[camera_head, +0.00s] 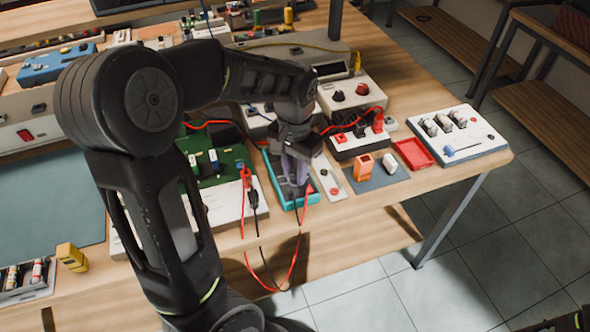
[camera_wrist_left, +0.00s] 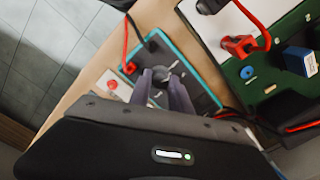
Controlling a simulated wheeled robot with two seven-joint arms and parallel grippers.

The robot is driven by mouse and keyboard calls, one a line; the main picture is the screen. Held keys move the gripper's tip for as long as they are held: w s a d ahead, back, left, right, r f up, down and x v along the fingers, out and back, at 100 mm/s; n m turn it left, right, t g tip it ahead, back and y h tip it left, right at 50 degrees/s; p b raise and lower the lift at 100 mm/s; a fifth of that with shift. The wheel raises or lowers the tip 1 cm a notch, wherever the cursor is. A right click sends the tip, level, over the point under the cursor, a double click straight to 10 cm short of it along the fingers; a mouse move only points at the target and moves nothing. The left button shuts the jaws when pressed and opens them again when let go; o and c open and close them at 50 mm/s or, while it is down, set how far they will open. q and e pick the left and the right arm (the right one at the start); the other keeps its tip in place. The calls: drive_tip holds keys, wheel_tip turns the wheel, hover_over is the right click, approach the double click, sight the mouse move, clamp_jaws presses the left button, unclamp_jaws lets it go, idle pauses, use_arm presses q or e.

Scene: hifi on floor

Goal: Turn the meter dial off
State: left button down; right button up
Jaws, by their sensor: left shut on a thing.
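The meter (camera_head: 290,203) is a dark box with a teal rim, lying on the wooden bench near its front edge. In the left wrist view the meter (camera_wrist_left: 150,53) shows its dark face, with a red and a black lead plugged in. My left gripper (camera_head: 297,176) points down over the meter. In the left wrist view the fingers of my left gripper (camera_wrist_left: 161,82) are closed around the small grey dial (camera_wrist_left: 160,75). The fingers hide much of the dial, so its setting cannot be read. My right gripper is not in view.
A green circuit board (camera_head: 222,160) lies left of the meter. A white strip with a red button (camera_head: 328,180) lies close on its right. An orange block (camera_head: 363,166), a red tray (camera_head: 414,153) and a white switch panel (camera_head: 470,138) stand further right. Red and black leads hang over the front edge.

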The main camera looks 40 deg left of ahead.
sight(295, 175)
use_arm(q)
drive_tip(key=shift+n, duration=2.3)
drive_tip(key=c, duration=1.2)
unclamp_jaws()
drive_tip(key=shift+r, duration=0.1)
wheel_tip(295, 175, up, 8)
drive_tip(key=shift+f, duration=0.15)
